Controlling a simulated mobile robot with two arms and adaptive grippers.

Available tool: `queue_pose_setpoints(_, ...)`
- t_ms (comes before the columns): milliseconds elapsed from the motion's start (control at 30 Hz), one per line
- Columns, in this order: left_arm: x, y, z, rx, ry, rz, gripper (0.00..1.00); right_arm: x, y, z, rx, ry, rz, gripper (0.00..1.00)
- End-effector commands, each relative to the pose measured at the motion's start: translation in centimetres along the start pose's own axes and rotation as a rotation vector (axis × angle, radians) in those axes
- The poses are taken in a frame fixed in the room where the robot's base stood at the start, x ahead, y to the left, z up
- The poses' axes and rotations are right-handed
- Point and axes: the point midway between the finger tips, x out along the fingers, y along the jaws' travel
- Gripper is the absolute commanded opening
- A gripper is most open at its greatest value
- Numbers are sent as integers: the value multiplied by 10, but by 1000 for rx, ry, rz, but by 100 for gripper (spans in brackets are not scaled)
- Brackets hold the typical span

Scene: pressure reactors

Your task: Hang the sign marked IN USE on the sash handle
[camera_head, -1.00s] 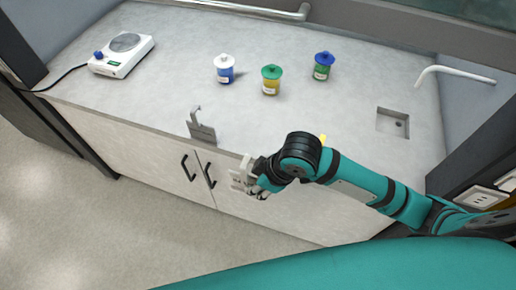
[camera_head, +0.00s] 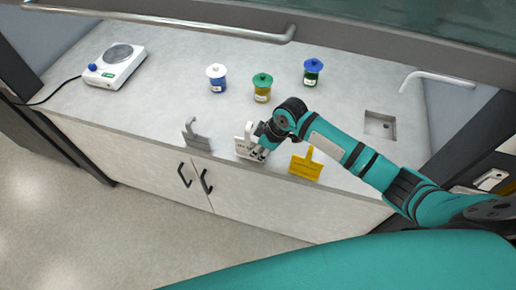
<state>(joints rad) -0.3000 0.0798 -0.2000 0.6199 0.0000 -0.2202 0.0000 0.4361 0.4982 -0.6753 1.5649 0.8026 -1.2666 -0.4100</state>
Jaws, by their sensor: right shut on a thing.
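The sash handle (camera_head: 160,22) is a long pale metal bar across the top of the view, along the lower frame of the sash. My right gripper (camera_head: 258,150) is shut on a white sign (camera_head: 243,148) with dark marks too small to read and an upright hook part at its top. The sign is over the front edge of the counter, well below and apart from the handle. A grey sign (camera_head: 198,138) with a hook stands left of it. A yellow sign (camera_head: 305,165) is to its right. My left gripper is out of view.
On the counter (camera_head: 165,100) are a white hotplate (camera_head: 115,68) and jars with white (camera_head: 217,78), green (camera_head: 262,88) and blue (camera_head: 313,72) lids. A sink (camera_head: 380,125) and white tap (camera_head: 437,77) are at right. The counter between the signs and the jars is mostly clear.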

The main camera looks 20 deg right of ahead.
Motion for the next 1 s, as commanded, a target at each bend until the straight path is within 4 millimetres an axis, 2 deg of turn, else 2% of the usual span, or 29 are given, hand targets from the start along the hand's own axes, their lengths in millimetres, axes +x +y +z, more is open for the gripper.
queue_pose_setpoints(33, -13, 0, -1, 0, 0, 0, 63, -2, 0, -2, 2, 1, 0, 0)
queue_pose_setpoints(100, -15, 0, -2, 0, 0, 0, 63, 3, 1, 1, 1, 2, 2, 0)
queue_pose_setpoints(533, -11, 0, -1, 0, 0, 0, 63, 12, 1, 4, -1, 2, 4, 0)
queue_pose_setpoints(567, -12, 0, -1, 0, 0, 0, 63, 11, 1, 4, -1, 2, 4, 12)
queue_pose_setpoints(700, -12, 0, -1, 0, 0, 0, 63, 11, 1, 4, -1, 2, 4, 30)
queue_pose_setpoints(1000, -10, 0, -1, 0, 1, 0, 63, 12, 1, 4, -1, 3, 4, 31)
